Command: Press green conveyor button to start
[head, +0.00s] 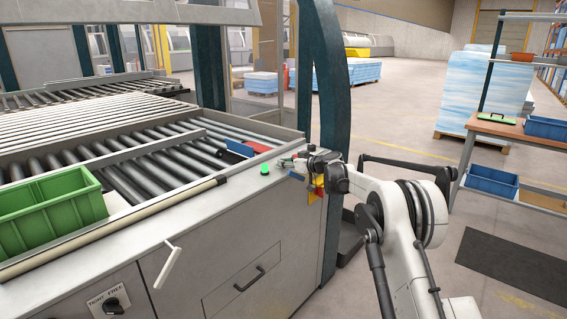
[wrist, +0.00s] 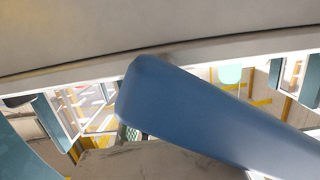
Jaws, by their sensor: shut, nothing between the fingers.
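The green conveyor button (head: 264,169) is a small round cap on the pale front ledge of the roller conveyor (head: 226,188), in the head view. My gripper (head: 284,163) is just to the right of the button and slightly above it in the picture, with its fingers together and empty. A small gap shows between fingertips and button, but I cannot tell the height difference. In the wrist view a large blue shape fills the middle and hides much behind it. A pale green patch shows above it, and I cannot tell if that is the button.
A green bin (head: 50,212) stands on the conveyor's left end. A blue and red piece (head: 240,149) lies on the rollers behind the button. A dark teal post (head: 332,85) rises close behind my gripper. A workbench (head: 497,127) with blue bins stands at right.

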